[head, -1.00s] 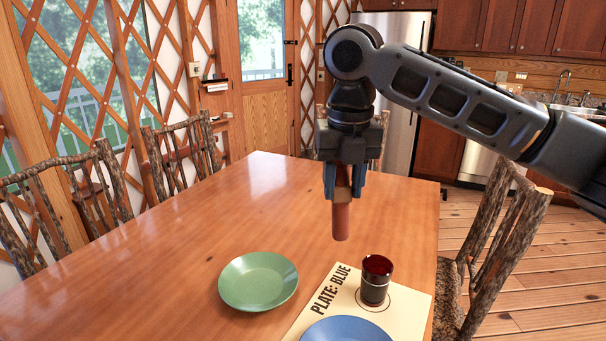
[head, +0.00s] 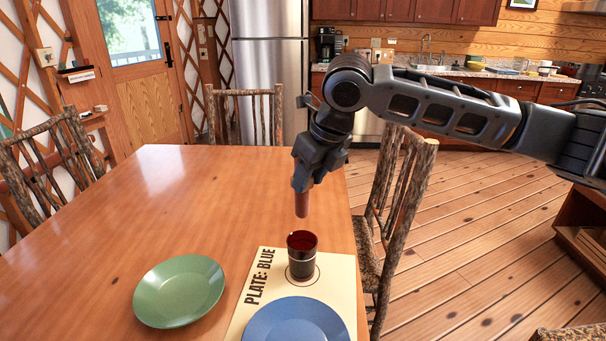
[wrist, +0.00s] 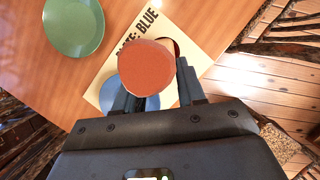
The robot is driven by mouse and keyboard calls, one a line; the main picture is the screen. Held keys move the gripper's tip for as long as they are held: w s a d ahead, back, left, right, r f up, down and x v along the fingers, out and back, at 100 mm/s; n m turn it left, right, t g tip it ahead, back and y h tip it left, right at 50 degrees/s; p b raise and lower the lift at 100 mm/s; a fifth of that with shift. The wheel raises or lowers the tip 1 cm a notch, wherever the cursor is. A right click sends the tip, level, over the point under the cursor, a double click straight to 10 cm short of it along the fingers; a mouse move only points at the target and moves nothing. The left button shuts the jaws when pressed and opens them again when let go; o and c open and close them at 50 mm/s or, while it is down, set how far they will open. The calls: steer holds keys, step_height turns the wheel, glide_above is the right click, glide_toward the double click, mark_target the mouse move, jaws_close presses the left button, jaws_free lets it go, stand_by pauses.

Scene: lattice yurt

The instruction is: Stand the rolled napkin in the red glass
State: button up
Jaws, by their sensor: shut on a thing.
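The rolled napkin (head: 301,204) is a reddish-brown cylinder hanging roughly upright. My gripper (head: 302,184) is shut on its upper part. In the head view the napkin's lower end shows just above the red glass (head: 302,262), seemingly apart from it. The glass stands upright on a printed circle of the cream placemat (head: 251,318). In the wrist view the napkin's round end (wrist: 152,68) fills the space in front of the fingers and covers most of the glass; only a dark red edge (wrist: 170,45) shows beside it.
A blue plate (head: 295,322) lies on the placemat in front of the glass. A green plate (head: 180,291) lies to the left on the wooden table (head: 200,215). Log chairs stand around the table, one (head: 397,210) close on the right. The table's far middle is clear.

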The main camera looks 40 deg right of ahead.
step_height(320, 180, down, 14)
steer(key=b, duration=0.9)
steer(key=shift+r, duration=0.2)
stand_by(0.4)
steer(key=o, duration=1.1)
steer(key=shift+v, duration=3.9)
